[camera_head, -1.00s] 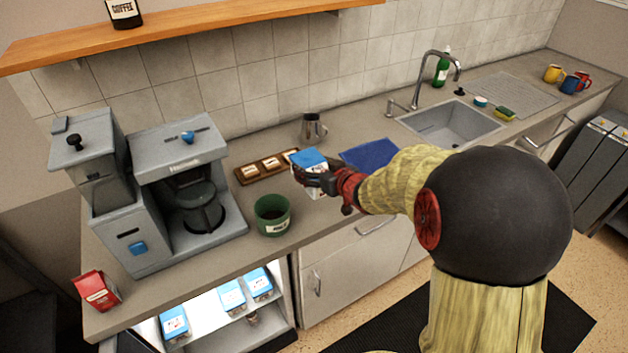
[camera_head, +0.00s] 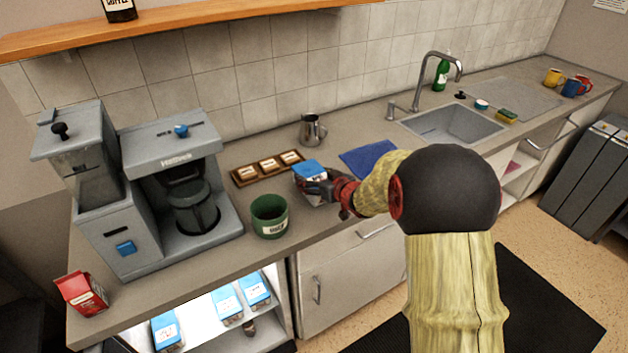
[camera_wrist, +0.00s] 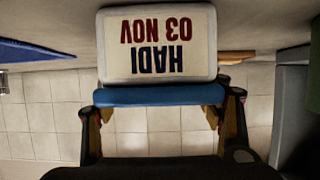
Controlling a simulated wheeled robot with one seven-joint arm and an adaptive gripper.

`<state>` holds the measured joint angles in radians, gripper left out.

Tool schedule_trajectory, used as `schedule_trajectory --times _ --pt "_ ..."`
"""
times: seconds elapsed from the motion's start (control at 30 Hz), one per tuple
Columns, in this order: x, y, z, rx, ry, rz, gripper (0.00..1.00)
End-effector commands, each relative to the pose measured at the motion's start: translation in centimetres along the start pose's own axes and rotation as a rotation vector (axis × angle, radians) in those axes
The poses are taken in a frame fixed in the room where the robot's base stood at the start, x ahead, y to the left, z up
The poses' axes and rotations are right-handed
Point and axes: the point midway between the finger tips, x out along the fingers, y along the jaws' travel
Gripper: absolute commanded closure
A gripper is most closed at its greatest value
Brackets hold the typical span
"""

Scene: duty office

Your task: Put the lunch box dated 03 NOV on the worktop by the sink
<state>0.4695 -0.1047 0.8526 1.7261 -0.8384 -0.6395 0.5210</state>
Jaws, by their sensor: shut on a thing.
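My gripper (camera_head: 328,188) is shut on a lunch box (camera_head: 309,170) with a blue lid and a white body. In the wrist view the lunch box (camera_wrist: 157,45) shows upside down between the fingers, and its label reads HADI, 03 NOV. The box is over the worktop (camera_head: 345,133), between the green cup and the blue cloth. I cannot tell whether its base touches the surface. The sink (camera_head: 452,124) is set into the worktop to the right, with a tall tap. My fingers hide part of the box.
A green cup (camera_head: 270,216) stands just left of the box, and a wooden tray (camera_head: 243,180) lies behind it. A blue cloth (camera_head: 368,158) lies to the right. A metal jug (camera_head: 312,130) stands behind. More blue-lidded boxes (camera_head: 226,303) sit in the lit compartment below.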

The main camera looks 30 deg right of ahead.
Motion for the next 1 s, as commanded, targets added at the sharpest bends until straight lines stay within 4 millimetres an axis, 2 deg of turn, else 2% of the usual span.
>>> schedule_trajectory --times 0.13,0.3,0.33,0.6,1.0 --pt "-0.09 0.02 -0.39 -0.001 0.003 0.000 0.70" --pt "0.08 0.01 0.05 0.000 0.002 0.000 0.70" --pt "0.05 0.00 0.12 0.001 0.000 0.000 0.31" --pt "0.04 -0.01 0.09 0.000 0.000 0.000 0.15" --pt "-0.11 -0.01 -0.29 -0.001 0.001 0.000 0.14"
